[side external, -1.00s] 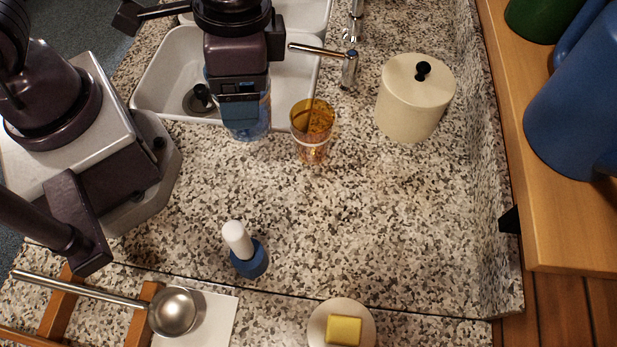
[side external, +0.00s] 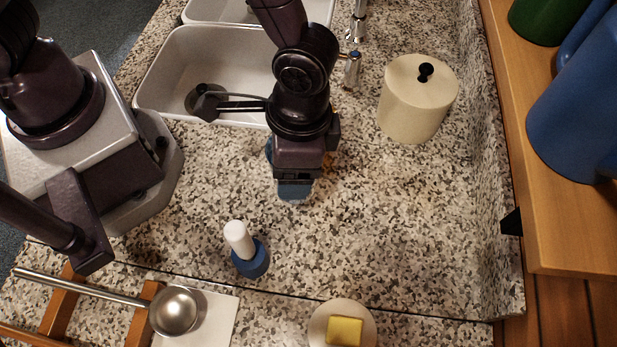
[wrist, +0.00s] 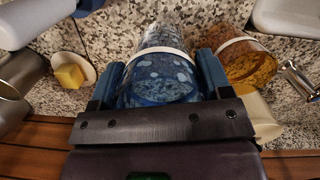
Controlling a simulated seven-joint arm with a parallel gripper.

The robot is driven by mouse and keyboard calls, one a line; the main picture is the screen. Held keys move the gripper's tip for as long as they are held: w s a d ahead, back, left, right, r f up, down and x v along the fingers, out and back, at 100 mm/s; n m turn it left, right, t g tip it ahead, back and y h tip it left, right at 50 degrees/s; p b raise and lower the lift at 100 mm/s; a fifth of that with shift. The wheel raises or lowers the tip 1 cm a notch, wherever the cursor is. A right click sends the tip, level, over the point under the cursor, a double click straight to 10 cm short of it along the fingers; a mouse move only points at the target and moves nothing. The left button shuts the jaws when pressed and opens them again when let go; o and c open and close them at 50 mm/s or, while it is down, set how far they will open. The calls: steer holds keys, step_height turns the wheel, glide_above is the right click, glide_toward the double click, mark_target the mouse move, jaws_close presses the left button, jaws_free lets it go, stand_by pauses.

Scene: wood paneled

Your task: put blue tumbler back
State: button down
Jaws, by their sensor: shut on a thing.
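The blue tumbler (wrist: 160,85) is translucent with pale spots and a white band. In the wrist view it sits between the two blue fingers of my gripper (wrist: 158,82), which is shut on it. In the side view my gripper (side external: 295,188) is over the counter in front of the sink and hides most of the tumbler. An amber tumbler (wrist: 245,65) with a white band is just right of the blue one in the wrist view. In the side view only a sliver of it (side external: 328,165) shows behind my gripper. I cannot tell whether the blue tumbler touches the counter.
A cream lidded canister (side external: 415,100) stands to the right. A white and blue bottle-like object (side external: 245,250) stands in front. A ladle (side external: 173,310) and a dish with a yellow block (side external: 342,330) are at the front edge. The counter right of centre is clear.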

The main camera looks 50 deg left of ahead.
steer(key=shift+w+d+f, duration=0.3)
steer(key=shift+d+f, duration=0.05)
steer(key=shift+f, duration=0.2)
steer(key=shift+w+d+f, duration=0.3)
steer(key=shift+f, duration=0.25)
steer(key=shift+w+d+f, duration=0.15)
steer(key=shift+f, duration=1.55)
steer(key=shift+f, duration=0.15)
steer(key=shift+c, duration=0.3)
jaws_free()
steer(key=r, duration=0.8)
steer(key=w+r, duration=0.1)
steer(key=r, duration=0.3)
steer(key=shift+w+d+r, duration=0.1)
steer(key=shift+d+r, duration=0.05)
steer(key=shift+d, duration=0.15)
